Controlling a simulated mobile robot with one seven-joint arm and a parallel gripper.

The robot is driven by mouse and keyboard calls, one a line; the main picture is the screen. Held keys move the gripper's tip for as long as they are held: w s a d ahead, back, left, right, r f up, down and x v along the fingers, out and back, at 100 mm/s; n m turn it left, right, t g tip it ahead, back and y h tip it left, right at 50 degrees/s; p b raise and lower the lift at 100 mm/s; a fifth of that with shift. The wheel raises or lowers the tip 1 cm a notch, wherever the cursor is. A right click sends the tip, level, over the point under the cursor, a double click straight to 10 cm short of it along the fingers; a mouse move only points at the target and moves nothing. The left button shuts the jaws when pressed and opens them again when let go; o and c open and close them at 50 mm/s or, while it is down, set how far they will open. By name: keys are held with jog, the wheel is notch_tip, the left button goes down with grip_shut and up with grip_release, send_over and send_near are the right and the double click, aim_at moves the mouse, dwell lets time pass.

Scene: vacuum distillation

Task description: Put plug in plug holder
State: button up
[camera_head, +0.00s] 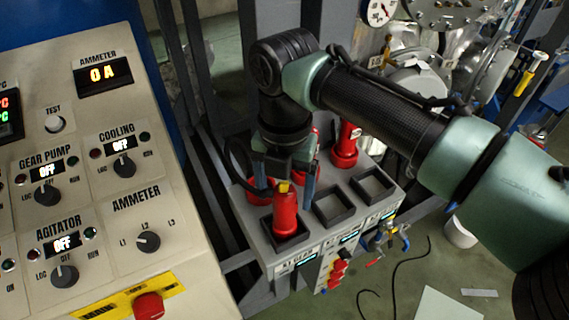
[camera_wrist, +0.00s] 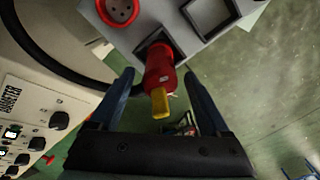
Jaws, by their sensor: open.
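A red plug (camera_head: 285,214) with a yellow tip stands upright in the front left square holder (camera_head: 287,240) of the grey box. In the wrist view the red plug (camera_wrist: 159,68) shows between the fingers, its yellow end toward my gripper (camera_wrist: 160,92). My gripper (camera_head: 297,190) is open, its dark blue fingers either side of the plug's upper end with gaps. The plug's lower end is hidden inside the holder, so I cannot tell how deep it sits.
Empty square holders (camera_head: 334,205) and (camera_head: 373,186) lie to the right. Another red plug (camera_head: 345,148) stands at the back of the grey box (camera_head: 314,240). A control panel (camera_head: 100,190) stands close on the left. Hoses and valves (camera_head: 388,237) hang at the right front.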

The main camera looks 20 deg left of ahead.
notch_tip(320, 180, up, 9)
jog(key=shift+r+b, duration=0.15)
jog(key=shift+b, duration=0.8)
